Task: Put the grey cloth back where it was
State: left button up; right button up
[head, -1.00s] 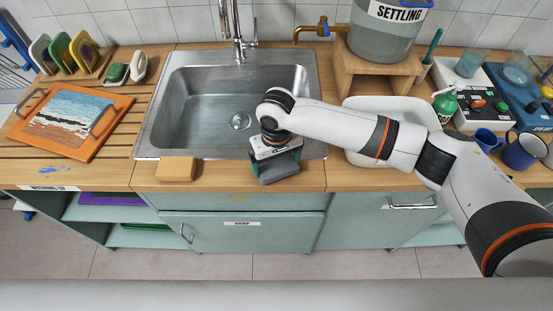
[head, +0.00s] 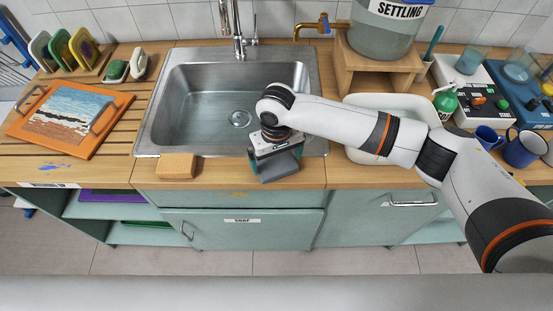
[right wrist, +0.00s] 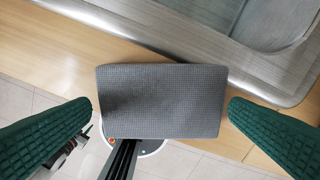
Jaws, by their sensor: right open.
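The grey cloth (head: 281,166) is a flat, waffle-textured rectangle at the front edge of the counter, just in front of the sink's right half. In the right wrist view the cloth (right wrist: 165,95) lies across the wooden strip, with its lower part seen against the floor. My right gripper (head: 272,158) is directly above it. In the right wrist view its two green ridged fingers stand wide apart, one on each side of the cloth, with visible gaps. My left gripper is not in view.
The steel sink (head: 190,109) is behind the cloth. A wooden block (head: 177,166) stands to its left on the front strip. A white basin (head: 420,105) is to the right, partly behind my arm. The front strip between block and cloth is clear.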

aim_at(277, 164)
notch_tip(277, 164, up, 12)
jog(key=b, duration=0.1)
jog(key=shift+f, duration=0.2)
dwell(0.3)
